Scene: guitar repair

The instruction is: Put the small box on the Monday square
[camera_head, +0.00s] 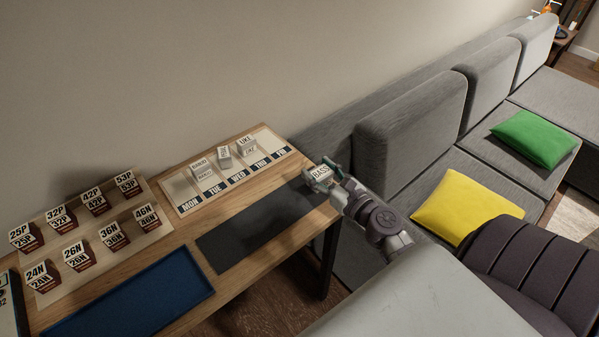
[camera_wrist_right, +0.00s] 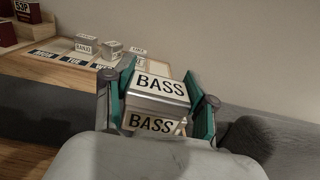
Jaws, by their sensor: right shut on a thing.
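My right gripper (camera_head: 328,178) is shut on a small silver box labelled BASS (camera_head: 320,173), held near the right end of the wooden table. In the right wrist view the BASS box (camera_wrist_right: 156,92) sits between the two teal fingers (camera_wrist_right: 160,100). The weekday board (camera_head: 184,199) lies at the back of the table. Its Monday square (camera_head: 183,190) is at the left end, above the word MON, and looks bare. A BANJO box (camera_head: 200,168) stands on the Tuesday square, another box (camera_head: 223,157) near Wednesday and a UKE box (camera_head: 245,146) near Thursday. My left gripper is not in view.
A dark mat (camera_head: 260,228) lies in front of the board, and a blue tray (camera_head: 130,300) is at the front left. Several labelled dark red boxes (camera_head: 75,258) stand on a board at left. A grey sofa (camera_head: 410,130) is at right.

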